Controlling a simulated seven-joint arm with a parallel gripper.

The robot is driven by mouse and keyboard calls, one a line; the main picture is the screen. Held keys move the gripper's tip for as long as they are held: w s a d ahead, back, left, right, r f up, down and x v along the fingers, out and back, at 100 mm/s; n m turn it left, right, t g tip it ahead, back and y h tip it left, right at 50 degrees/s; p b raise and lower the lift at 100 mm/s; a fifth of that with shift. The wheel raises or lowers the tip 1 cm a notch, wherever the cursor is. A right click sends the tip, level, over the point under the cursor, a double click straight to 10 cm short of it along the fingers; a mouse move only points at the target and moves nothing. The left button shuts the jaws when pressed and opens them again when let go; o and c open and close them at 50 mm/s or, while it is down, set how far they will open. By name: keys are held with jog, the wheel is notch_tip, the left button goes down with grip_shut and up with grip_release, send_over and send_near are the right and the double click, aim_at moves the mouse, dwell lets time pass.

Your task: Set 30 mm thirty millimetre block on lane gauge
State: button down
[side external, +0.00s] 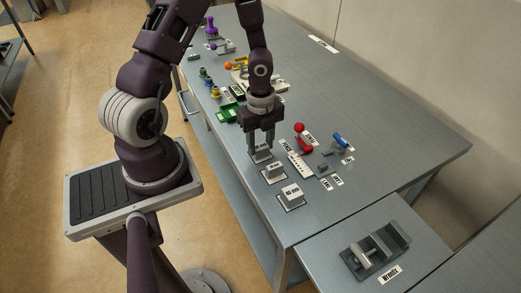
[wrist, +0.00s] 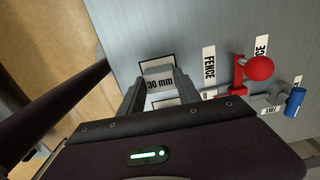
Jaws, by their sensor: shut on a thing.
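The 30 mm block (wrist: 160,82) is grey with a "30 mm" label on its face, seen in the wrist view. My gripper (wrist: 159,92) has its fingers on both sides of this block and is shut on it. In the side external view my gripper (side external: 261,149) points down at the farthest of three labelled blocks in a row, which it partly hides. The block is at its black-outlined spot; whether it touches the table is unclear. I cannot tell for sure which fixture is the lane gauge; a white strip with dots (side external: 300,166) lies right of the blocks.
Two other labelled blocks (side external: 275,170) (side external: 291,195) stand nearer the camera. To the right are a red ball-topped lever (side external: 304,145), a blue-ended grey fixture (side external: 340,139) and tags such as FENCE (wrist: 209,66). A grey vise-like fixture (side external: 375,249) sits on the lower side table. Coloured items crowd the far left.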

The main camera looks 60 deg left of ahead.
notch_tip(320, 180, up, 9)
jog(key=shift+f, duration=0.1)
jog(key=w+d+r, duration=0.2)
jog(key=w+d, duration=0.1)
jog(key=w, duration=0.3)
send_over(315, 159)
notch_tip(315, 159, down, 10)
jog(key=shift+r, duration=0.1)
jog(key=c, duration=0.9)
grip_release()
jog(key=shift+o, duration=0.2)
